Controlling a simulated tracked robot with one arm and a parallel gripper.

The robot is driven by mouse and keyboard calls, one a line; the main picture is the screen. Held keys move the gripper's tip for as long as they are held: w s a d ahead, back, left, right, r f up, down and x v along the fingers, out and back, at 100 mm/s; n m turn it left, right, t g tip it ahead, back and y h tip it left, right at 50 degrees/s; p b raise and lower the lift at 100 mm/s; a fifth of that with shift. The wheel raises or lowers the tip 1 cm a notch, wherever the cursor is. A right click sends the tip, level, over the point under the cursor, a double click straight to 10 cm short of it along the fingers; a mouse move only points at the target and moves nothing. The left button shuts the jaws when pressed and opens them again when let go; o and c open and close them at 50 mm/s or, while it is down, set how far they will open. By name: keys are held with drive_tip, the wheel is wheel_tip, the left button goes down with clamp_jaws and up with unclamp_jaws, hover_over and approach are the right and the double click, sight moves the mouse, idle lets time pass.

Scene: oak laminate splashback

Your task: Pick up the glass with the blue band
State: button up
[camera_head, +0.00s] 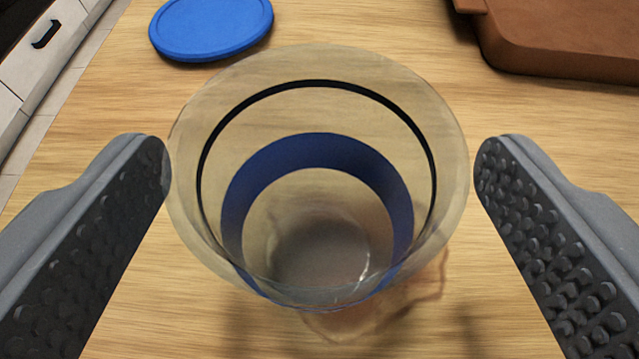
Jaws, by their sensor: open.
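The glass with the blue band (318,150) stands upright on the wooden counter, in the middle of the head camera view. It is clear, with a thin black line near the rim and a wide blue band lower down. I see into it from above, and it looks empty. My gripper (320,160) is open, with one dark studded finger on each side of the glass. The fingertips appear close to the rim at left and right. I cannot tell whether either one touches it.
A round blue lid or disc (212,27) lies on the counter (90,110) behind the glass to the left. A brown board or tray (565,38) lies at the back right. The counter's edge runs down the left side, with a pale cabinet and tiled floor beyond.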

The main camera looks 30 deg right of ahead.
sight(319, 115)
drive_tip(key=b+x, duration=0.1)
drive_tip(key=x, duration=0.2)
drive_tip(key=shift+w+d, duration=0.15)
drive_tip(key=shift+w, duration=0.15)
drive_tip(key=c, duration=1.2)
drive_tip(key=shift+o, duration=0.2)
drive_tip(key=shift+r, duration=0.1)
